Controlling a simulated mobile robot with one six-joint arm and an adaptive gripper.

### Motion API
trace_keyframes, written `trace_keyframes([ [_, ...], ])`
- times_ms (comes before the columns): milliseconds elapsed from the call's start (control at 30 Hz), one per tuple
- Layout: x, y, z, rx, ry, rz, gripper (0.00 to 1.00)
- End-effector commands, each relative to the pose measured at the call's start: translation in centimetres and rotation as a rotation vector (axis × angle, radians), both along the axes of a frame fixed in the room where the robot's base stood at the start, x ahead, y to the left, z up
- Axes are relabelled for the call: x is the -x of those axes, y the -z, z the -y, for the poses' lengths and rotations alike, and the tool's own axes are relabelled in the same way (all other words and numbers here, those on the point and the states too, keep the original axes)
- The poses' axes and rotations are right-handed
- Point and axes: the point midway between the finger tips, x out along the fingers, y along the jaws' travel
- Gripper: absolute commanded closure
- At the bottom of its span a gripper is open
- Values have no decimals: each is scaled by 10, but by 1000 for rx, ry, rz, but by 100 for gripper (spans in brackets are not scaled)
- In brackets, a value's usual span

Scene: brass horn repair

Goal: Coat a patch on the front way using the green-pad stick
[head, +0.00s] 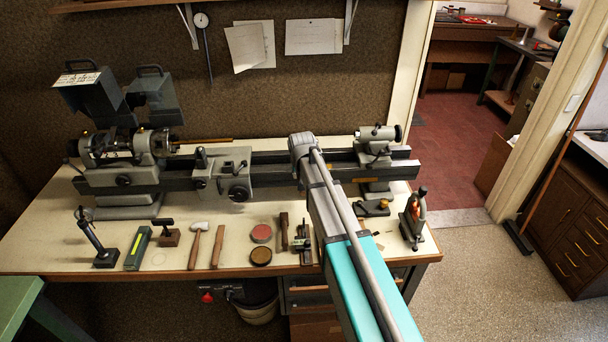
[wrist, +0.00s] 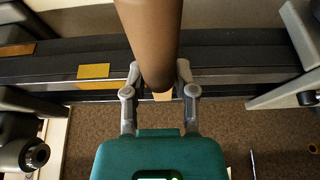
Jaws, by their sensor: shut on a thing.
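My gripper (wrist: 158,72) is shut on a thick brown rounded handle (wrist: 148,35) in the wrist view, which I take to be the stick's. No green pad shows. A small pale patch beneath the handle, between the fingers, is too covered to identify. The gripper is over the bed of the grey lathe (head: 330,170); its height above the bed I cannot tell. A yellow rectangular patch (wrist: 93,71) lies on a dark rail left of the gripper in the wrist view. An orange-brown patch (wrist: 17,50) lies farther left. In the head view my arm hides the gripper and part of the bed.
The tailstock (head: 378,140) stands to the right of my arm, the carriage (head: 235,172) to its left. Along the bench front are a hammer (head: 197,238), a red tin (head: 261,233), a brown tin (head: 260,256) and a red-and-black tool (head: 413,220).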

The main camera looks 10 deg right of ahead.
Motion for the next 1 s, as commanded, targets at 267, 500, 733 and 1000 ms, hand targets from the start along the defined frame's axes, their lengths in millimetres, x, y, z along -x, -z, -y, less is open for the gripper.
trace_keyframes([
  [267, -1, 1, -18, -1, 0, 0, 100],
  [500, -1, 1, -24, 0, 0, -1, 100],
  [733, -1, 1, -23, -1, 0, -1, 100],
  [1000, -1, -10, -23, 0, 0, -1, 100],
])
